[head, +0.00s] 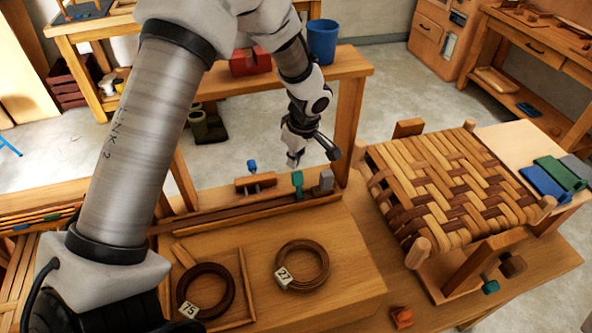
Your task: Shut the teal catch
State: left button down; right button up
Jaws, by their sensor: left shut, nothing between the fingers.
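A teal catch (297,181) stands upright on the dark wooden rail at the back of the bench. A blue catch (252,166) stands to its left at a wooden block, and a grey one (326,181) to its right. My left gripper (293,161) is shut and empty, pointing down just above the teal catch in the picture. I cannot tell whether they touch. A small teal knob (490,286) also shows under the woven seat's front right. My right gripper is out of view.
The woven bark seat (450,185) fills the right of the bench. Two bark coils, tagged 75 (206,290) and 27 (302,266), lie in front of the rail (225,221). Blue, green and grey pads (560,173) lie far right. My left arm covers the left side.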

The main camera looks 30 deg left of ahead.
aim_at(298, 179)
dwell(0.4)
pick_arm(q)
notch_tip(298, 179, down, 2)
jog(key=shift+f+b, duration=0.1)
jog(key=shift+b, duration=0.95)
jog(key=shift+s+d+b, duration=0.5)
jog(key=shift+s+d, duration=0.85)
jog(key=shift+d, duration=0.25)
jog(key=r+p, duration=0.1)
jog(key=r, duration=0.1)
jog(key=r+p, duration=0.2)
jog(key=r, duration=0.1)
jog(key=w+a+r+p, duration=0.1)
jog(key=r+p, duration=0.1)
jog(key=r, duration=0.1)
jog(key=shift+r, duration=0.1)
jog(key=shift+a, duration=0.1)
